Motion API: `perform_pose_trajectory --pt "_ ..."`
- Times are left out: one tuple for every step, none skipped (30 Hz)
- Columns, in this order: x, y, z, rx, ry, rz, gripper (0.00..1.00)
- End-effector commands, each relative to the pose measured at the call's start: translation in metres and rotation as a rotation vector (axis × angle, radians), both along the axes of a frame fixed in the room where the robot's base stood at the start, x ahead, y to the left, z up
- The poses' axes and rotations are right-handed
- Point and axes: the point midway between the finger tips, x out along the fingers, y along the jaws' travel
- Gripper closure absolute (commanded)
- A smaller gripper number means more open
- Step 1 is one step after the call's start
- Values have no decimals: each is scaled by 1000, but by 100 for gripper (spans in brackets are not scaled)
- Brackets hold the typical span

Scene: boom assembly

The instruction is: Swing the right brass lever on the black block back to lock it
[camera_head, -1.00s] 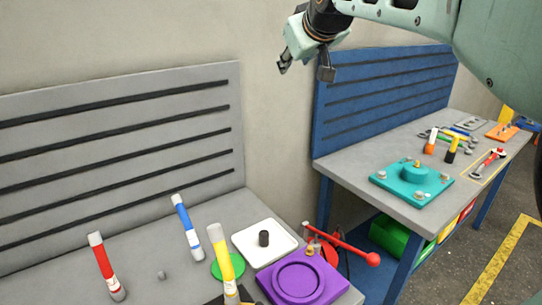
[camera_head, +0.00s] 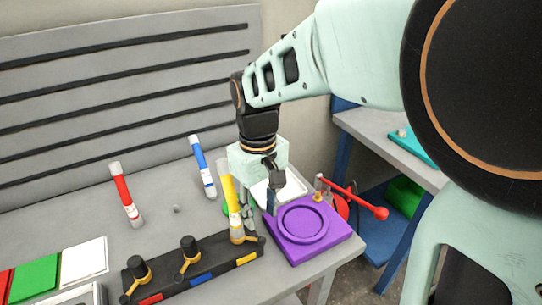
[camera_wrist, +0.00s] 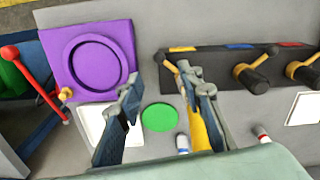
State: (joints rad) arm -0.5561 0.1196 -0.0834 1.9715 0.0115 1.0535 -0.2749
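The black block (camera_head: 205,268) lies on the grey bench with red, blue and yellow labels; it also shows in the wrist view (camera_wrist: 218,68). A yellow tube (camera_head: 227,190) stands upright at its right end, and shows partly in the wrist view (camera_wrist: 199,132). The right brass lever (camera_head: 254,240) is at the tube's base, pointing right; in the wrist view the lever (camera_wrist: 170,66) is partly hidden by a finger. My gripper (camera_head: 258,207) is open and empty, just right of the tube. In the wrist view my gripper (camera_wrist: 160,85) has one finger overlapping the tube; contact cannot be told.
A purple plate (camera_head: 306,232) lies close to the right, with a red lever (camera_head: 352,198) beyond it. A white tray (camera_head: 293,188) and green disc (camera_wrist: 159,117) are near my fingers. Red (camera_head: 126,194) and blue (camera_head: 203,166) tubes stand behind the block.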

Motion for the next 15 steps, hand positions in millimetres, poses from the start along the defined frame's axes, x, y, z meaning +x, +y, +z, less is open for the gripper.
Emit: perform_pose_trajectory --pt "-1 -1 -11 -3 4 0 66" --pt "-1 0 -17 -3 4 0 66" --pt "-1 0 -25 -3 4 1 66" --pt "-1 0 -31 -3 4 1 66" --pt "-1 0 -37 -2 4 1 66" --pt "-1 0 -45 -3 4 2 66" --pt "-1 0 -50 -1 3 2 66" --pt "-1 0 -55 -2 4 2 66" --pt "0 0 -62 -2 2 2 66" --pt "-1 -1 -66 -2 2 2 66" --pt "0 0 -70 -1 1 1 66" --pt "0 0 -75 -1 1 1 66" --pt "0 0 -78 -1 1 1 66" --pt "0 0 -81 0 0 1 66" --pt "0 0 -83 1 -1 1 66"
